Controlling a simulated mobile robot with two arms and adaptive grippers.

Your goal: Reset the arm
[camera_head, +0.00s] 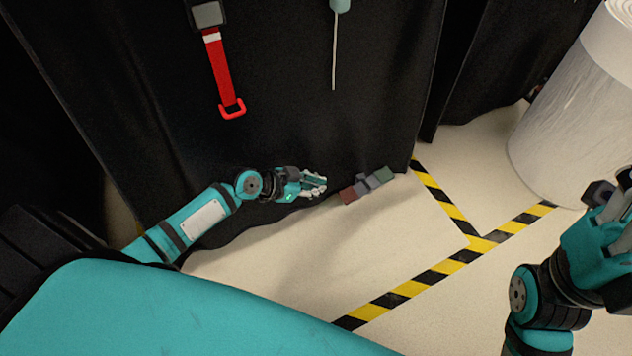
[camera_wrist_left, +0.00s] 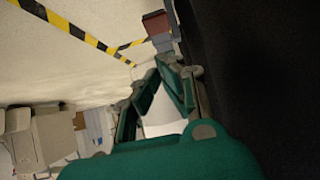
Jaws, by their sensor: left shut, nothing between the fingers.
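My left arm comes in from the left in the head view, reaching low in front of a black cover (camera_head: 290,110). Its gripper (camera_head: 318,184) is shut and empty, and points toward a small group of reddish-brown, grey and green blocks (camera_head: 367,185), with a gap between them. In the left wrist view, the fingers of this gripper (camera_wrist_left: 162,68) converge, and the brown block (camera_wrist_left: 156,22) shows beyond them. My right gripper (camera_head: 606,200) is at the right edge of the head view, partly cut off, so its finger opening is unclear.
A red strap (camera_head: 222,75) and a thin rod with a teal handle (camera_head: 335,45) hang against the cover. A white wrapped roll (camera_head: 570,120) stands at the right. Yellow-black tape (camera_head: 440,268) marks the pale floor, which is clear around it.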

